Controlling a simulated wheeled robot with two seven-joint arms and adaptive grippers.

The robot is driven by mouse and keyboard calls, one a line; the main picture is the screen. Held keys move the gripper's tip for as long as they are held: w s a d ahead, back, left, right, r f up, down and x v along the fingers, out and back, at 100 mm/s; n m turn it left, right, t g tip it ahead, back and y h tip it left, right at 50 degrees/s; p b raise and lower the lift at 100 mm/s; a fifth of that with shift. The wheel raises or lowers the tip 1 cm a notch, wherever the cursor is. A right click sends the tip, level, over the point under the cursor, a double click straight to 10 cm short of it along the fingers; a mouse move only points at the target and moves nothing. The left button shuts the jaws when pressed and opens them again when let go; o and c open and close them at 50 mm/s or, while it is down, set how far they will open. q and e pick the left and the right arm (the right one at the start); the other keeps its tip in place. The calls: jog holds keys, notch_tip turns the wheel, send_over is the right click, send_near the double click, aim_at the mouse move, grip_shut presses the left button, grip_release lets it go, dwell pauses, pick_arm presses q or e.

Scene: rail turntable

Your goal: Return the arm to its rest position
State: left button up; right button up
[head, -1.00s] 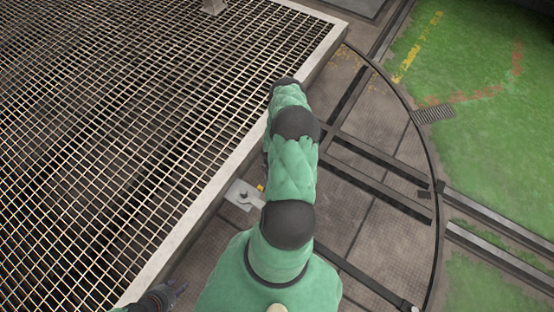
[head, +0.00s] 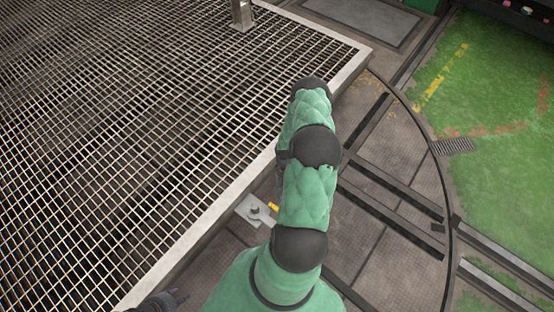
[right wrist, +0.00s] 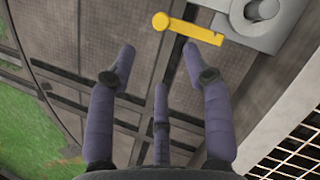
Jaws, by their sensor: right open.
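My right arm (head: 308,195), with green sleeves and black joints, reaches up the middle of the head view; its gripper is hidden there. In the right wrist view my right gripper (right wrist: 158,62) is open, its purple-grey fingers spread with nothing between them. A yellow lever (right wrist: 190,28) lies just past its fingertips, beside a grey metal bracket (right wrist: 285,32); I cannot tell the exact gap. The yellow lever also shows small in the head view (head: 273,207), left of my arm, by the bracket (head: 255,212). My left gripper (head: 168,300) is a dark shape cut off at the bottom edge; its jaws are unclear.
A raised metal grating (head: 140,130) with a pale rim fills the left. The round turntable deck (head: 395,165) with dark rails lies at the right, with green ground (head: 500,90) beyond. A small metal post (head: 242,15) stands on the grating.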

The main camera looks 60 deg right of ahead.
jog(key=w+a+r+n+t+p, duration=0.1)
jog(key=w+a+r+n, duration=0.2)
jog(key=a, duration=0.6)
jog(key=w+a+r+n+t, duration=0.1)
jog(key=w+a+r, duration=0.1)
jog(key=w+a, duration=0.45)
jog(key=w+a+r+n+t+p, duration=0.1)
jog(key=w+a+r, duration=0.2)
jog(key=a, duration=0.8)
jog(key=s+a+r+n, duration=0.2)
jog(key=a+r, duration=0.3)
jog(key=a, duration=0.3)
jog(key=shift+s+a+n, duration=0.15)
jog(key=shift+s+n, duration=0.25)
jog(key=shift+s, duration=0.3)
jog(key=shift+f, duration=0.1)
jog(key=shift+c, duration=1.1)
